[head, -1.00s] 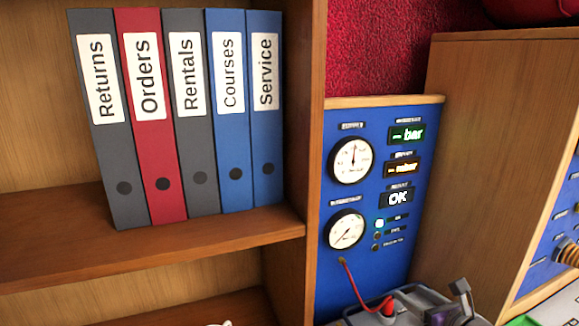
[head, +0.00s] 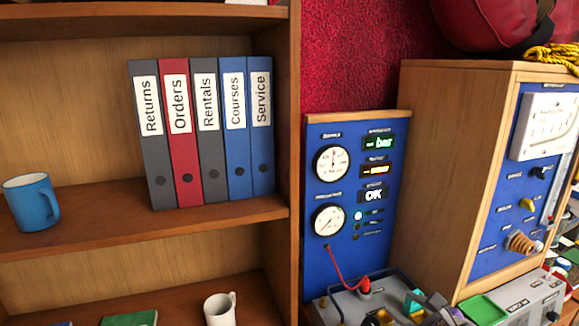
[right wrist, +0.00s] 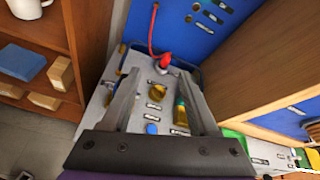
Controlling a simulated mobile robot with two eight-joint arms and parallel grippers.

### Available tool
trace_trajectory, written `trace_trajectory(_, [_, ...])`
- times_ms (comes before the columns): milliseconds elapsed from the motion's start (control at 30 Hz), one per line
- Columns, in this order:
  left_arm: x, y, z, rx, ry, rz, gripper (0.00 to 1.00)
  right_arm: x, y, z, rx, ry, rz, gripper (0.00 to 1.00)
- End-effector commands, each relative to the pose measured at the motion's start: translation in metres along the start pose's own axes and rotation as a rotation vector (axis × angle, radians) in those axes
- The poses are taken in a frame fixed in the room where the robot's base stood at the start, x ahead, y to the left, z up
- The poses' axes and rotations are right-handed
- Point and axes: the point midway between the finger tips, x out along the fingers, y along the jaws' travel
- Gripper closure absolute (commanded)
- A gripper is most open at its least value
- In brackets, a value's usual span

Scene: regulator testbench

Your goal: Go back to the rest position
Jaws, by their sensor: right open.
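My right gripper (head: 438,306) is at the bottom edge of the head view, small and partly cut off, over the grey test unit (head: 345,306). In the right wrist view its two grey fingers (right wrist: 160,78) stand wide apart with nothing between them. Beyond the fingers, the grey unit shows a red plug with a red hose (right wrist: 164,62), a brass-coloured knob (right wrist: 157,91) and a blue knob (right wrist: 152,128). I cannot tell the exact height above the unit. My left gripper is not in view.
A blue gauge panel (head: 350,255) stands behind the unit, beside a wooden cabinet (head: 430,170). A wooden shelf (head: 100,235) at left holds several binders (head: 208,130), a blue mug (head: 32,202) and a white mug (head: 220,308). A red bag (head: 490,25) lies on the cabinet.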

Motion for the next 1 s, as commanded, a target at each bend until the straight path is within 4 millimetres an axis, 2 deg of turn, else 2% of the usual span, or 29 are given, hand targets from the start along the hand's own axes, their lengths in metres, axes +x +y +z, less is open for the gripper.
trace_trajectory(33, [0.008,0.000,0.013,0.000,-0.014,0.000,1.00,0.001,0.031,-0.021,-0.157,0.043,0.052,0.39])
trace_trajectory(167, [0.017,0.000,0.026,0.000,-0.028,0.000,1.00,-0.008,0.095,-0.062,-0.631,0.126,0.193,0.39])
trace_trajectory(200, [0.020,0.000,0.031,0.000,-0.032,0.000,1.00,-0.012,0.114,-0.077,-0.794,0.145,0.248,0.39])
trace_trajectory(267, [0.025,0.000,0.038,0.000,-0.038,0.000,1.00,-0.021,0.143,-0.102,-1.052,0.165,0.338,0.39])
trace_trajectory(300, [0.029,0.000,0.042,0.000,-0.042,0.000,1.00,-0.027,0.160,-0.120,-1.234,0.172,0.405,0.39])
trace_trajectory(400, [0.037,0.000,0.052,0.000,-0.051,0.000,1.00,-0.045,0.195,-0.162,-1.661,0.168,0.572,0.39])
trace_trajectory(500, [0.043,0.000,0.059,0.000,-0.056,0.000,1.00,-0.061,0.215,-0.196,-2.010,0.143,0.721,0.39])
trace_trajectory(633, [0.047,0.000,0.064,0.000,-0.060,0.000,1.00,-0.075,0.225,-0.223,-2.305,0.105,0.860,0.39])
trace_trajectory(1000, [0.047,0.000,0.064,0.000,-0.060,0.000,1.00,-0.077,0.226,-0.225,-2.334,0.101,0.874,0.39])
